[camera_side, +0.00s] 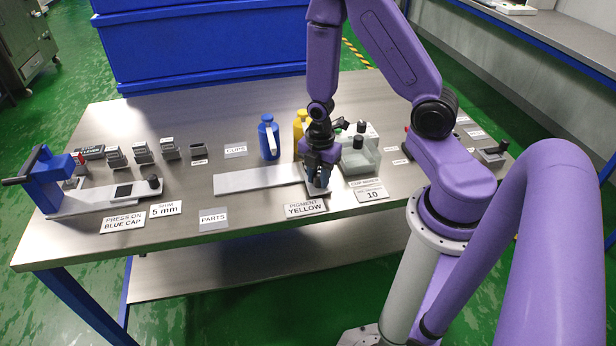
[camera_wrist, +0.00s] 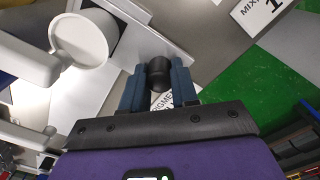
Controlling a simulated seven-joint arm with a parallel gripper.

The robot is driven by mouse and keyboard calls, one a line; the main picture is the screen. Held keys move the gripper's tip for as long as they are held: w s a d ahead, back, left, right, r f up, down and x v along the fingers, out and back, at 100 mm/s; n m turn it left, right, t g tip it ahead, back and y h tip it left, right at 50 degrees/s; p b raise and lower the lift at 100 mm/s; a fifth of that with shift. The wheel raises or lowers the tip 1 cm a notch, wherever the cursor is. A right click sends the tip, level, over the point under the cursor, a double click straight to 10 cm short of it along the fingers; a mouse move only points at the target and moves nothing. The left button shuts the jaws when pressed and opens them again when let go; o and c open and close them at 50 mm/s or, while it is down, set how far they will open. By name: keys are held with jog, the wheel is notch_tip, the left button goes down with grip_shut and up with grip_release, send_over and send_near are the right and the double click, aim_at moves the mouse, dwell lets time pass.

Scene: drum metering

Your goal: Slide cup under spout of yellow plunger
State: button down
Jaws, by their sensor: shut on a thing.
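The yellow plunger bottle (camera_side: 299,127) stands at the back of the table, partly hidden behind my wrist. My gripper (camera_side: 318,176) is low over the right end of the white rail (camera_side: 245,177), behind the PIGMENT YELLOW sign (camera_side: 306,207). In the wrist view my gripper (camera_wrist: 159,88) is shut on a black knob (camera_wrist: 158,72), with a finger on each side. A round white piece (camera_wrist: 78,40) shows at upper left there; I cannot tell whether it is the cup or a plunger part. The cup is not clear in the side view.
A blue plunger bottle (camera_side: 268,138) with a white lever stands left of the yellow one. A clear-sided box (camera_side: 362,160) with black knobs is close on the right. A blue press (camera_side: 52,180) stands at far left. The front of the table is mostly clear apart from signs.

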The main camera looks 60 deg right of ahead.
jog(key=shift+s+d, duration=0.25)
jog(key=shift+s, duration=0.05)
jog(key=c, duration=0.9)
grip_release()
jog(key=shift+o, duration=0.2)
jog(key=shift+w+r, duration=0.1)
jog(key=shift+w+a+r, duration=0.1)
jog(key=shift+r, duration=0.45)
notch_tip(320, 180, up, 16)
jog(key=s+a+r+m, duration=0.3)
jog(key=s+a+m, duration=0.2)
jog(key=s+a, duration=0.7)
jog(key=s, duration=0.3)
jog(key=shift+s+a, duration=0.15)
jog(key=shift+s, duration=0.2)
